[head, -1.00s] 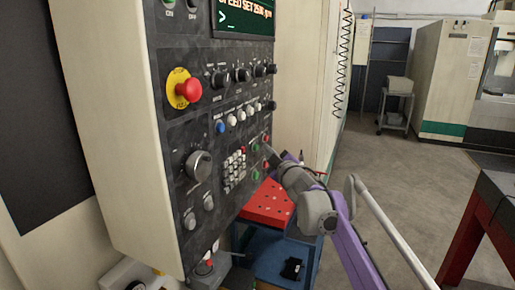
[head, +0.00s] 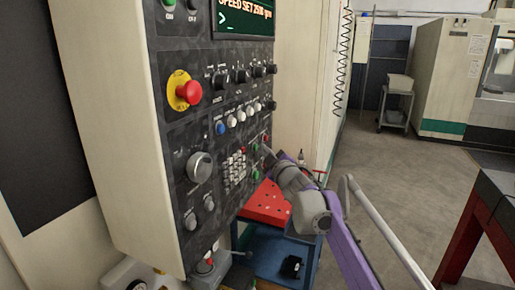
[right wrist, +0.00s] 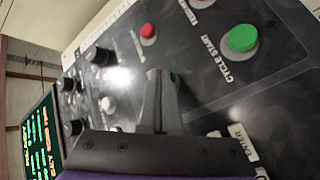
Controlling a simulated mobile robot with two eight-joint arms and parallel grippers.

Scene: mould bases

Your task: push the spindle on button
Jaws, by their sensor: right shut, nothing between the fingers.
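The control panel (head: 200,130) carries red and green buttons at its lower right. In the right wrist view a small green button (right wrist: 174,78) is mostly hidden behind my right gripper (right wrist: 162,74); its label is hidden, so I cannot confirm it is the spindle on button. The fingers are shut and empty, pointing at the panel. In the head view the right gripper (head: 266,150) is at the panel's right edge beside a green button (head: 256,148). I cannot tell whether the tips touch. My left gripper is out of view.
A large green CYCLE START button (right wrist: 242,38) and a red button (right wrist: 148,30) lie near the fingers. Several knobs and a red emergency stop (head: 189,92) stick out of the panel. A blue cart with a red top (head: 268,208) stands below.

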